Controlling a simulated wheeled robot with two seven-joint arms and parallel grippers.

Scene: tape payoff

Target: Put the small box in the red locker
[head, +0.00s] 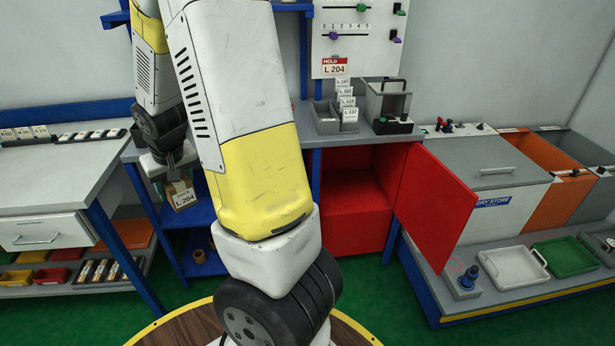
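The small box (183,196), brown with a white label reading L 204, is left of the red locker, in front of the blue shelves. My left gripper (172,166) is directly above it, fingers down, and appears shut on its top; the fingertips are small and partly hidden. The box looks slightly tilted. The red locker (352,222) is under the grey bench, with its red door (432,195) swung open to the right. Its upper inside is partly visible and looks empty; my arm covers part of its left side. My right gripper is not in view.
A large arm link of mine fills the middle of the view. A bench top (350,138) holds grey card bins (326,117) and a clear-sided case (388,103). A platform (432,268) with trays is at the right. A white drawer table (60,170) is at the left.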

